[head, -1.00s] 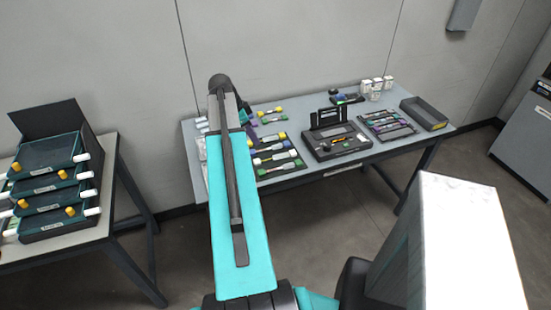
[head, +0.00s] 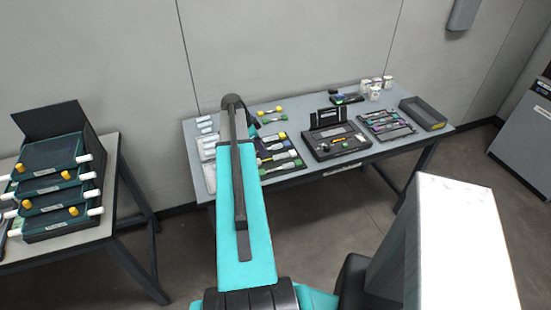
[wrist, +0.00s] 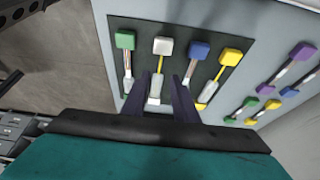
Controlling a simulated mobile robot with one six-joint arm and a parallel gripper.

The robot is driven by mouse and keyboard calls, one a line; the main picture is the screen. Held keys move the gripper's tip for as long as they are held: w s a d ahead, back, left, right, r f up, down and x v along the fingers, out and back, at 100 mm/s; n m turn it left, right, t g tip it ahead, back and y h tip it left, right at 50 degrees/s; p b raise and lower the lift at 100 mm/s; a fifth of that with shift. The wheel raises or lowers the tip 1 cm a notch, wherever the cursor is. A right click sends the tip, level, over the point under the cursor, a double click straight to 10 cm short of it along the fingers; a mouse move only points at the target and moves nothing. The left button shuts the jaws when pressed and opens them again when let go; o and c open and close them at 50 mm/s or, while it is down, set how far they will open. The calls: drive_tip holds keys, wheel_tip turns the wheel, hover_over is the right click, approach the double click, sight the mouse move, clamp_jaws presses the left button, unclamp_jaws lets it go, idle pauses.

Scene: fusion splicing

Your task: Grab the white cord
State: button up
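The white cord (wrist: 162,46) lies on a dark mat (wrist: 180,65) in the wrist view, between a green-ended cord (wrist: 125,40) and a blue-ended cord (wrist: 199,50). A yellow-ended cord (wrist: 230,57) lies further right. My gripper (wrist: 162,76) is open, with its two dark fingers apart. In the picture the white cord's lower part shows between the fingers, and I cannot tell whether they touch it. In the head view my arm hides the gripper, and I cannot pick out the white cord there.
More cords with purple, yellow and green ends (wrist: 272,104) lie to the right on the table. Stacked trays (head: 50,185) stand on the left table.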

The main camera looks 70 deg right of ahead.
sight(269, 159)
drive_tip(key=shift+p+x, duration=1.05)
drive_tip(key=shift+x, duration=0.3)
drive_tip(key=shift+p+x, duration=0.35)
drive_tip(key=shift+x, duration=0.85)
drive_tip(key=shift+s, duration=0.1)
clamp_jaws()
